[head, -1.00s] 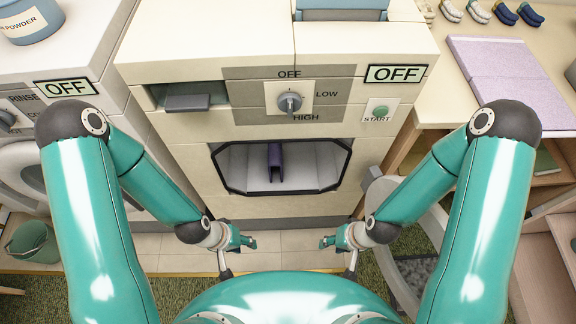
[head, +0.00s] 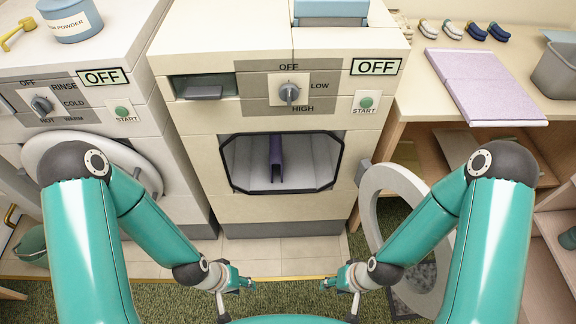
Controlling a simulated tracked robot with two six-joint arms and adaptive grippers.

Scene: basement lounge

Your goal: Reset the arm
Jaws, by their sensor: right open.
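My left arm, teal with dark grey joints, comes in from the left in the head view. Its gripper (head: 240,284) hangs low in front of the machines, with its jaws too small to read. My right arm mirrors it from the right. Its gripper (head: 336,283) is open and empty, a short gap from the left one. Both grippers are over the floor, apart from the machine in front and holding nothing that I can make out.
The middle machine (head: 262,205) has its round door (head: 372,185) swung open to the right. A washer (head: 75,120) stands left. A table with a lilac board (head: 480,82) stands right. Floor tiles (head: 285,250) are clear.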

